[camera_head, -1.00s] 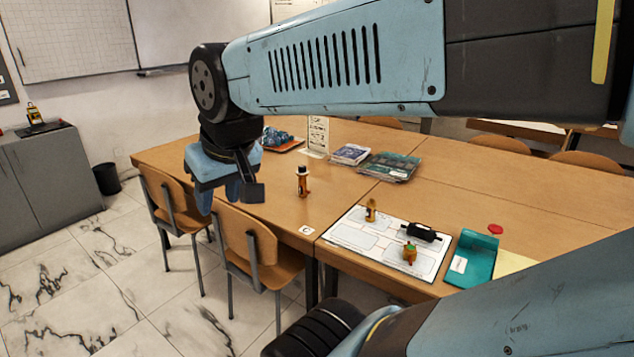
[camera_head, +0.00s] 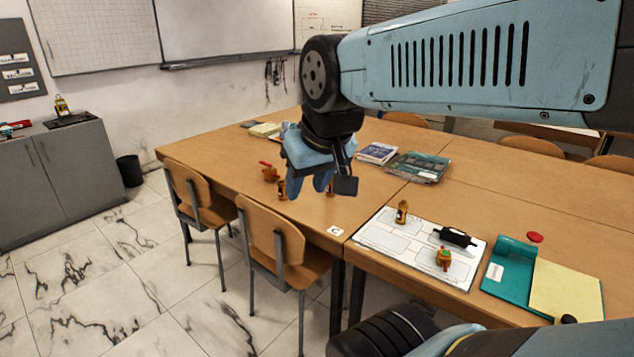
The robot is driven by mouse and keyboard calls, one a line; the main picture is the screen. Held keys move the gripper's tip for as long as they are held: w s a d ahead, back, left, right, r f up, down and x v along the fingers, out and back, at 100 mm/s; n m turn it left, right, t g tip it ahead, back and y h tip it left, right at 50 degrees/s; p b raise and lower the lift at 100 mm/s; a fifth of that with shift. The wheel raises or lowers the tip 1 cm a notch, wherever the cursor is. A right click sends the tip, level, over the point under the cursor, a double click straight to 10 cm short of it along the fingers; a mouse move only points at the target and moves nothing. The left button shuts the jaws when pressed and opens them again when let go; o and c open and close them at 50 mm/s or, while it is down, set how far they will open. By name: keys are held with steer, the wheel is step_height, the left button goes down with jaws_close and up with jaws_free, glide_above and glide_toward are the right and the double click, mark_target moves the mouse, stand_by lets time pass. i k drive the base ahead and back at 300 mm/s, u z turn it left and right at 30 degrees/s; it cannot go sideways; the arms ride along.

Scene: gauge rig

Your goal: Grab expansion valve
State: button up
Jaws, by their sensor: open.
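My gripper (camera_head: 309,186) hangs over the left part of the wooden table, fingers pointing down, apart and empty. A small orange-brown fitting (camera_head: 283,190) stands just left of the fingers in the picture. A red-topped orange fitting (camera_head: 269,172) stands farther back left. A third brownish piece (camera_head: 330,190) is mostly hidden behind the gripper. On a white diagram board (camera_head: 375,241) at right are a brass fitting (camera_head: 402,212), a black cylinder (camera_head: 455,237) and a brass fitting with a green top (camera_head: 443,257). I cannot tell which is the expansion valve.
A teal folder (camera_head: 508,264) with a yellow pad (camera_head: 565,291) and a red disc (camera_head: 535,237) lie right of the board. Books (camera_head: 377,153) and a dark teal packet (camera_head: 418,167) lie behind. Chairs (camera_head: 275,250) line the table's near left edge.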

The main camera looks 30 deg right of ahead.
mark_target(329, 193)
steer(key=u, duration=0.05)
steer(key=i, duration=1)
steer(key=z, duration=0.05)
